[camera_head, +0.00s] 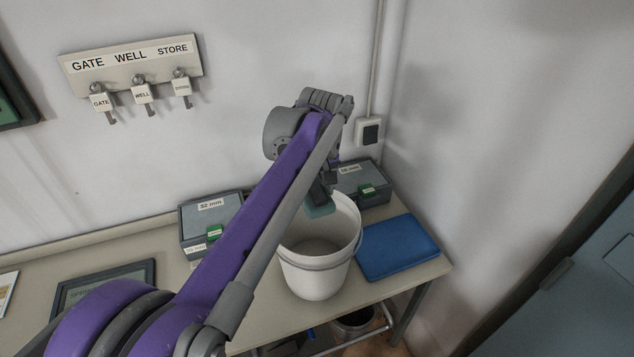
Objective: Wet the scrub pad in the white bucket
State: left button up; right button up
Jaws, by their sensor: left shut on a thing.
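The white bucket (318,276) stands upright on the table near its front right. Its mouth is open to view and the inside looks pale grey; I cannot tell the water level. My left gripper (322,196) points down at the back of the bucket's mouth and is shut on the teal scrub pad (320,210). The pad is at about rim height, over or just inside the opening. Whether it touches the bucket wall or is wet I cannot tell. My left arm hides part of the bucket's left rim. My right gripper is not in view.
A grey case marked 32 mm (208,216) stands left of the bucket, and another grey case (366,183) stands behind it. A blue folded cloth or mat (398,247) lies to the right. A dark-framed panel (100,283) lies at left. Labelled keys (141,93) hang on the wall.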

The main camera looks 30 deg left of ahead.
pick_arm(q)
notch_tip(320, 180, down, 20)
jog(key=b, duration=1)
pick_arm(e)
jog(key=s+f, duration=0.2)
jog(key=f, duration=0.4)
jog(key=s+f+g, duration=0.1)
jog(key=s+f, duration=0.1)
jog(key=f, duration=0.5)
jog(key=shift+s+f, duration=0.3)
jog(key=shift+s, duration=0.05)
pick_arm(q)
jog(key=shift+w, duration=0.1)
jog(key=shift+r, duration=0.1)
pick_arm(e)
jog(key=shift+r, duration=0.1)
pick_arm(q)
jog(key=shift+r+p, duration=4.55)
jog(key=shift+r, duration=3.1)
jog(key=shift+w+r+p, duration=0.1)
jog(key=shift+r+p, duration=0.45)
jog(key=shift+r, duration=0.65)
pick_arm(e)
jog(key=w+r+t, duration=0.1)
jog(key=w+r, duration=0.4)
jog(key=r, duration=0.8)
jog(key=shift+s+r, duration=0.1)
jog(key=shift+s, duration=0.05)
